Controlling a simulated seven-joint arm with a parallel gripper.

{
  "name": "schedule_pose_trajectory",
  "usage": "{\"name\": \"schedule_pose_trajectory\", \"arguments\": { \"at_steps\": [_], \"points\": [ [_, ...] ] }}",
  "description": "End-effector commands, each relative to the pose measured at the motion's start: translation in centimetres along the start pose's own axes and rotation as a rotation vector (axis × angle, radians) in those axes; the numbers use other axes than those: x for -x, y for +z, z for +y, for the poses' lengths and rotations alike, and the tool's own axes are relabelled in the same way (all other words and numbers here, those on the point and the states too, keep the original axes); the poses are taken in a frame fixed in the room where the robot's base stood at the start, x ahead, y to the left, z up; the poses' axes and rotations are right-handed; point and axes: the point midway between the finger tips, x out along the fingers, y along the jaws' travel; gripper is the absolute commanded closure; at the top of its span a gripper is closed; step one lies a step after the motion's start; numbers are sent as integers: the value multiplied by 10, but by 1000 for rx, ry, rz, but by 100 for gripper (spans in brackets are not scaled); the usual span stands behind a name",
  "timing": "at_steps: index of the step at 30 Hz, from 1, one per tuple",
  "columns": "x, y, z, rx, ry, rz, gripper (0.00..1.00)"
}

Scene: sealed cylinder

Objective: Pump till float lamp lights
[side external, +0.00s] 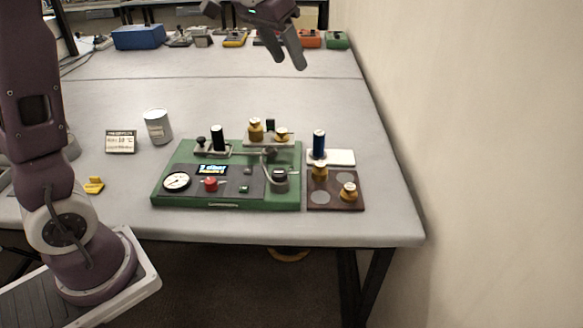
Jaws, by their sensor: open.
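My gripper (288,58) is open and empty, high above the far part of the table and apart from everything below. A green apparatus (225,204) sits near the table's front edge. It carries a round white gauge (176,181), a small lit display (212,170), a red knob (210,184), and upright black-topped parts, one of them a black cylinder (217,138). Brass weights (255,130) stand on a plate at its back. I cannot tell which part is the pump or the float lamp, nor whether a lamp is lit.
Right of the apparatus, a brown tray (335,205) holds brass weights, with a dark blue cylinder (319,144) by a white block. A can (157,127), a small sign (121,142) and a yellow piece (94,184) lie left. A wall (480,150) borders the right. The table's middle is clear.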

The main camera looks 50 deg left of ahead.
Motion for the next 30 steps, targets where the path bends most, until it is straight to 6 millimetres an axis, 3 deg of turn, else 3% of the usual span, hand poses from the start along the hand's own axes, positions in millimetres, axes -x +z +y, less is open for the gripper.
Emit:
{"name": "schedule_pose_trajectory", "arguments": {
  "at_steps": [5, 12, 30],
  "points": [
    [0, 0, 0, 0, 0, 0, 53],
    [0, 0, 0, 1, 0, 0, 100],
    [0, 0, 0, 1, 0, 0, 100]
  ]
}}
